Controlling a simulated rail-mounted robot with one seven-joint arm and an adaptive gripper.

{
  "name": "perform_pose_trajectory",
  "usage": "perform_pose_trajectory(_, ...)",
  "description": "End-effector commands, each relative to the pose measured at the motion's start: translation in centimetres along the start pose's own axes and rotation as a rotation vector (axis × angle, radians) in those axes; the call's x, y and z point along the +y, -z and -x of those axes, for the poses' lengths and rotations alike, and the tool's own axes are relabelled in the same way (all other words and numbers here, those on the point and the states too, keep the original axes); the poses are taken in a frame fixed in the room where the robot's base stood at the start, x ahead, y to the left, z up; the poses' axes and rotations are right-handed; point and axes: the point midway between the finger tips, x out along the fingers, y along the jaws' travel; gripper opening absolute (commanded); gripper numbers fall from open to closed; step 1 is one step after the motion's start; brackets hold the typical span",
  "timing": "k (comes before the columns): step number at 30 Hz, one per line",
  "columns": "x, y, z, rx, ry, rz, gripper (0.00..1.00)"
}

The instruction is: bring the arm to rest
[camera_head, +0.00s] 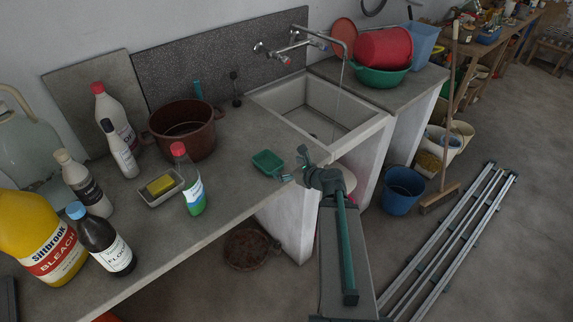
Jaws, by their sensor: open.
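My arm rises from the grey base at the lower middle, and its end with my gripper (303,154) is just off the counter's front edge, before the sink. The gripper looks open, with nothing seen between its fingers; it is small and dark here. A small green scoop (267,162) lies on the counter just left of the gripper, and I cannot tell whether its handle end touches my arm. A large glass demijohn (25,150) stands at the far left, cut by the frame edge.
The counter (235,130) holds several bottles, a yellow bleach jug (40,240), a dish with a sponge (161,185) and a brown pot (183,130). Water runs into the sink (315,112). A blue bucket (403,190), a broom (440,190) and metal rails (450,245) are on the floor.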

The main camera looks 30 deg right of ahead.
Motion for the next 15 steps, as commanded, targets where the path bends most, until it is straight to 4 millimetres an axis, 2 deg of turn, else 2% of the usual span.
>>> perform_pose_trajectory(12,0.0,0.1,0.0,0.001,0.000,0.001,1.00)
perform_pose_trajectory(15,-0.5,1.4,0.3,0.033,0.006,0.051,1.00)
